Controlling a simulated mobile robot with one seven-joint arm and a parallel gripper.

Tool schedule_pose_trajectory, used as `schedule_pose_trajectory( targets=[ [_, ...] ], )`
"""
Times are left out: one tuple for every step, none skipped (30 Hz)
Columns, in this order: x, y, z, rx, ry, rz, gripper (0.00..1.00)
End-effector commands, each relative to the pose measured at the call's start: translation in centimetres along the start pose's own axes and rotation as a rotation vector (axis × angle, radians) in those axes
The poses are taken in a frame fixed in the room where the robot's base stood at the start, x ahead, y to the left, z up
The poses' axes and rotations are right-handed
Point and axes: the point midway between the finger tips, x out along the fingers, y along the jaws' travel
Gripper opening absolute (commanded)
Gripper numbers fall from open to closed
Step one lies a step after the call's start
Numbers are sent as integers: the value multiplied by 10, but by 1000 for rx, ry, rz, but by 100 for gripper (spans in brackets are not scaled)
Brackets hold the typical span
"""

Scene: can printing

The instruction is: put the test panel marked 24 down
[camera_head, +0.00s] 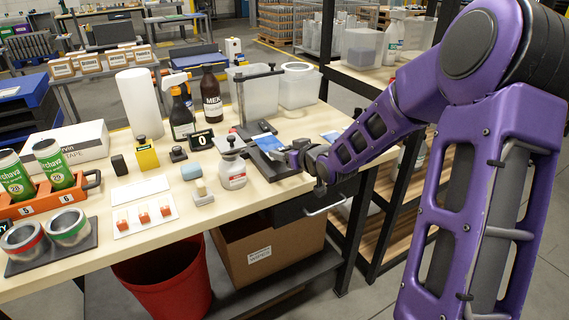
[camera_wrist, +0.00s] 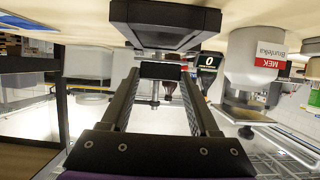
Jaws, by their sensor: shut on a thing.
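My gripper (camera_head: 288,154) is low over the right end of the bench, at the black stand (camera_head: 278,168). It also shows in the wrist view (camera_wrist: 162,78), upside down, its fingers closed on a small dark edge (camera_wrist: 160,70). I take this for the test panel, seen edge-on; no number 24 is readable. Whether the panel touches the stand or bench is unclear. A blue panel (camera_head: 268,143) lies on the stand, just behind the gripper. Another blue piece (camera_head: 331,136) lies further right, partly behind my arm.
A brown MEK bottle (camera_head: 211,95) and clear bins (camera_head: 256,98) are behind. A drawer handle (camera_head: 325,207) sticks out below the bench edge.

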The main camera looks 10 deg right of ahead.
Motion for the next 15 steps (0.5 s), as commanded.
schedule_pose_trajectory(
  targets=[
    [4, -1, 9, 2, -2, -2, 5],
    [6, -1, 14, 2, -2, -3, 5],
    [8, -1, 20, 3, -2, -3, 5],
    [10, -1, 23, 3, -2, -2, 5],
    [11, 0, 26, 2, -2, -1, 5],
    [12, 0, 28, 2, -1, -1, 5],
    [12, 0, 29, 1, -1, 0, 5],
    [12, 0, 28, 1, 0, 0, 5],
    [11, 0, 28, 0, 0, 0, 5],
    [11, 0, 27, 0, 0, 0, 5],
    [11, 0, 27, 0, 0, 0, 5],
    [11, 0, 27, 0, 0, 0, 5],
    [11, 0, 28, 0, 0, 0, 5],
    [12, 0, 28, 0, 0, 0, 5],
    [12, 0, 30, 0, 0, 0, 5]
  ],
)
